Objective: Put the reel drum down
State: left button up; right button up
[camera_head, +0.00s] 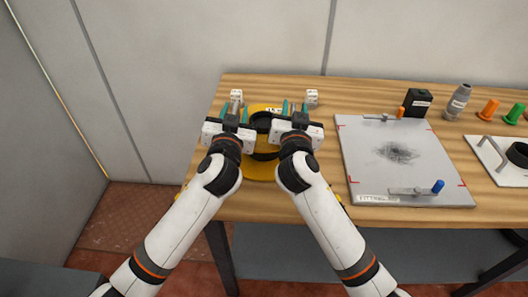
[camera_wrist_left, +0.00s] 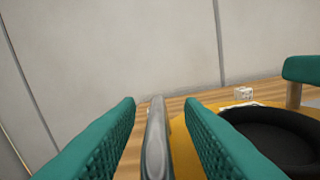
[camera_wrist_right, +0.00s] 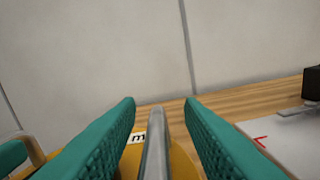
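The reel drum (camera_head: 259,172), a yellow disc with a black round hub, appears to rest flat on the left part of the wooden table. My arms hide much of it. In the left wrist view its black hub (camera_wrist_left: 275,140) shows at the right. My left gripper (camera_head: 235,108) is over its left side, with a grey upright metal bar (camera_wrist_left: 157,145) between its fingers and gaps on both sides. My right gripper (camera_head: 294,108) is over its right side, open around a similar bar (camera_wrist_right: 155,150), also with gaps. Contact under the drum is hidden.
White blocks (camera_head: 312,97) stand behind the drum. A grey board (camera_head: 375,172) with clamps lies to the right. Beyond are a black box (camera_head: 417,103), a grey bottle (camera_head: 458,103), orange and green pegs, and a white plate (camera_head: 495,165) with a black ring.

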jog(key=shift+f, duration=0.1)
pick_arm(q)
jog(key=shift+s, duration=0.35)
pick_arm(e)
jog(key=shift+s+a, duration=0.1)
jog(key=shift+s, duration=0.15)
pick_arm(q)
jog(key=s+a, duration=0.1)
jog(key=s, duration=1)
pick_arm(e)
jog(key=s+a, duration=0.1)
jog(key=s, duration=1)
jog(key=shift+s, duration=0.3)
pick_arm(q)
jog(key=shift+s, duration=0.15)
